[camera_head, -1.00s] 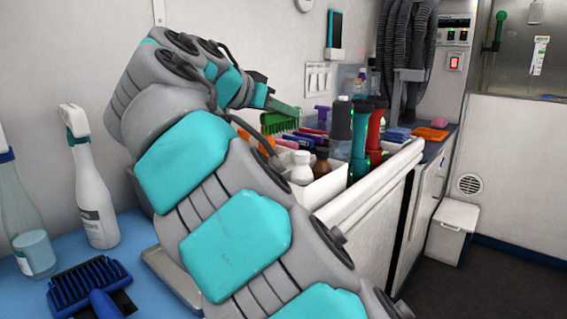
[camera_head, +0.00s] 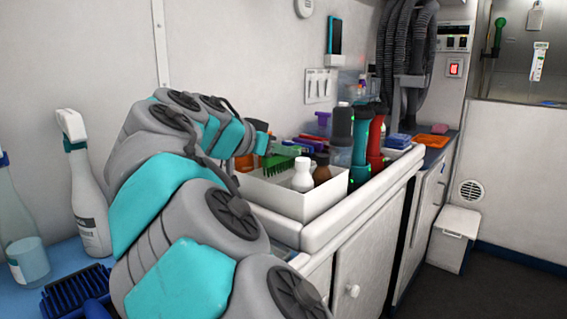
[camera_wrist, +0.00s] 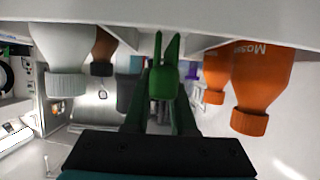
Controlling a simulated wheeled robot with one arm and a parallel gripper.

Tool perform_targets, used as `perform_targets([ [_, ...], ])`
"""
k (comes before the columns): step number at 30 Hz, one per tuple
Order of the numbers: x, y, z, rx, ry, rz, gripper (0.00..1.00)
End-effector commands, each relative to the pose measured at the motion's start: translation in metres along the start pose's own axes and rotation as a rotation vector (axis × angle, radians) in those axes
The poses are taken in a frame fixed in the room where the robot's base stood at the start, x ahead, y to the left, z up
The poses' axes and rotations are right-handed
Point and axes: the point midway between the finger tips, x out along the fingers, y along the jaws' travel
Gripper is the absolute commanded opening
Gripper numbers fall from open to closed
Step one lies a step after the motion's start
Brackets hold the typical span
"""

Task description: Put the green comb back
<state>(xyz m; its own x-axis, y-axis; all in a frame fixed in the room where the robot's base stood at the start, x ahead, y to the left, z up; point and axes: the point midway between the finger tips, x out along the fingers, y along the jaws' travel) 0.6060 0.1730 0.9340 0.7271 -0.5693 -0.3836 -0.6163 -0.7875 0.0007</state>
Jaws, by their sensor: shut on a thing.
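The green comb (camera_head: 278,164) is at the left end of a white bin (camera_head: 298,205), behind a white bottle (camera_head: 303,175). Its lower part appears to be below the bin's rim; I cannot tell whether it touches the bottom. In the wrist view the comb (camera_wrist: 162,82) points away from me between the fingers. My gripper (camera_wrist: 160,115) is shut on it. In the head view my arm hides most of the gripper.
In the wrist view, orange bottles (camera_wrist: 262,80) stand close on one side of the comb and a white bottle (camera_wrist: 65,60) on the other. A brown bottle (camera_head: 321,168) and teal (camera_head: 361,150) and red (camera_head: 376,140) cylinders are farther right. Spray bottles (camera_head: 88,190) and a blue brush (camera_head: 75,292) are at left.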

Motion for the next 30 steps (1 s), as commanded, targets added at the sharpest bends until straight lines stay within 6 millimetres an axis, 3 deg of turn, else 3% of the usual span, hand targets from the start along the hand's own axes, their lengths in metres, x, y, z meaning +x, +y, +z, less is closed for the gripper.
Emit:
perform_targets([
  [6,0.009,0.0,0.022,-0.001,0.001,0.0,0.0],
  [17,0.011,0.0,0.026,0.001,0.001,-0.002,0.0],
  [18,0.011,0.0,0.027,0.001,0.001,-0.002,0.25],
  [26,0.01,0.0,0.025,0.001,0.001,-0.002,0.54],
  [30,0.01,0.0,0.025,0.001,0.001,-0.002,0.54],
])
